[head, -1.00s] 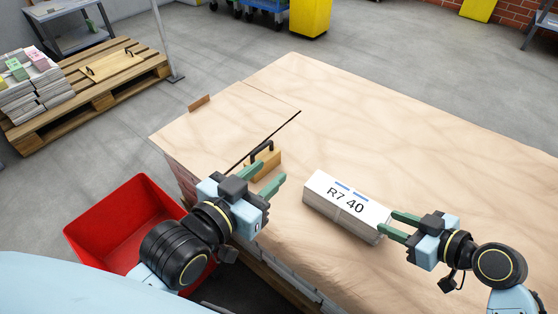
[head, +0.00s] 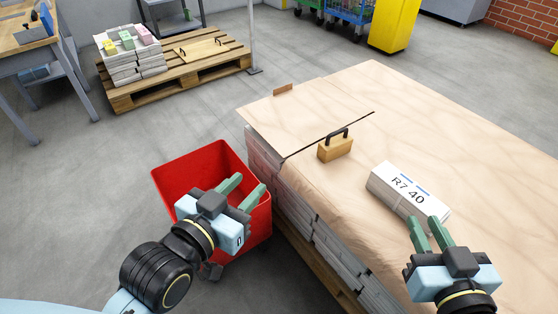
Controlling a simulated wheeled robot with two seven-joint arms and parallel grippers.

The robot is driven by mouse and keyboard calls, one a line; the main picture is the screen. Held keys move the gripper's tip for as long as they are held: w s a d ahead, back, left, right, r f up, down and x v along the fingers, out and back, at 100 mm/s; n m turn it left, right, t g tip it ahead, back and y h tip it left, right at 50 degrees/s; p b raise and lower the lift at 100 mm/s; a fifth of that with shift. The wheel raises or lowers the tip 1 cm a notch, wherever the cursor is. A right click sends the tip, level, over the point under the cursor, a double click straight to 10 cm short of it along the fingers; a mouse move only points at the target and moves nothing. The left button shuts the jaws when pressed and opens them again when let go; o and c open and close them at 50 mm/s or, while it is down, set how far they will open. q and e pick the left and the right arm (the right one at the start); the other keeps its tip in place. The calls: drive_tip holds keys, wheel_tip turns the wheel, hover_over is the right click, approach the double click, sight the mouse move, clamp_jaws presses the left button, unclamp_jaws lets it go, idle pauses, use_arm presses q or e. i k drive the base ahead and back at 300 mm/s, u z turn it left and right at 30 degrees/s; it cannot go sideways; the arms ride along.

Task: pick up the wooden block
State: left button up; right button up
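The wooden block (head: 336,150) is a small tan block with a black handle on top. It stands upright on the board-covered stack (head: 440,135), just beside a dark slit in the sheet. My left gripper (head: 247,184) is open and empty, above the red bin, to the left of the block and apart from it. My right gripper (head: 424,220) is open, with its fingers at the near side of the white bundle (head: 400,185) marked R7 40. Whether those fingers touch the bundle I cannot tell.
The red bin (head: 182,165) stands on the floor left of the stack. A pallet (head: 200,75) with newspaper piles (head: 130,60) and a handled board (head: 200,48) lies at the back left. A small brown piece (head: 283,90) sits at the stack's far edge. Grey floor is free behind.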

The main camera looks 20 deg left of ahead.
sight(338, 143)
drive_tip(key=u, duration=0.6)
drive_tip(key=k, duration=0.85)
drive_tip(key=u, duration=1.35)
drive_tip(key=i, duration=1.05)
drive_tip(key=z, duration=0.65)
drive_tip(key=i, duration=0.8)
drive_tip(key=z, duration=0.9)
